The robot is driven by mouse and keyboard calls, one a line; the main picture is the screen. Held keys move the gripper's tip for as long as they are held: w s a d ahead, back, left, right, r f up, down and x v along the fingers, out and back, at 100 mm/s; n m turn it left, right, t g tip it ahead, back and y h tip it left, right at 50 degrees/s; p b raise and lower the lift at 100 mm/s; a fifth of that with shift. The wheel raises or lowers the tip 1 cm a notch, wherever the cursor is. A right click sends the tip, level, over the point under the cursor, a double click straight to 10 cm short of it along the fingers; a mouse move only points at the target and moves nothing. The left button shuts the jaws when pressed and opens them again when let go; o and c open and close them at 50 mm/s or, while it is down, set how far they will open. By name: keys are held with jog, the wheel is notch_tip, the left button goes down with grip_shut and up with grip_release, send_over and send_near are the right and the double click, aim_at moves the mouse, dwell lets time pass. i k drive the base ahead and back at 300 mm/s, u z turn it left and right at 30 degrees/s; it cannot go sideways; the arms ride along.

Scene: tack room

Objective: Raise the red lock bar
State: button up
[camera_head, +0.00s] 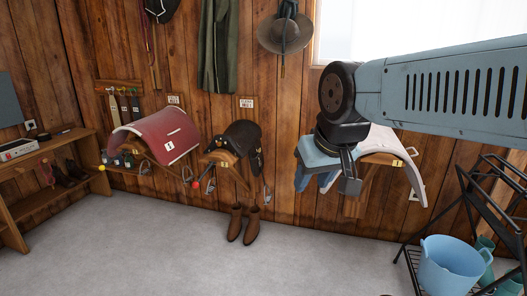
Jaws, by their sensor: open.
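The wall carries several saddle racks. A small red knob (187,173) shows at the front of the rack area between the maroon-covered saddle (160,137) and the dark saddle (238,138). It looks like the end of the red lock bar, but the bar itself is too small to make out clearly.
Brown boots (243,224) stand on the floor below the dark saddle. A wooden shelf bench (52,187) is at the left. A blue bucket (451,265) and black metal rack (467,196) stand at the right. The middle grey floor (190,255) is clear.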

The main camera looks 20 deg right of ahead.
aim_at(195, 186)
jog(key=z, duration=0.15)
jog(key=i, duration=1)
jog(key=u, duration=0.05)
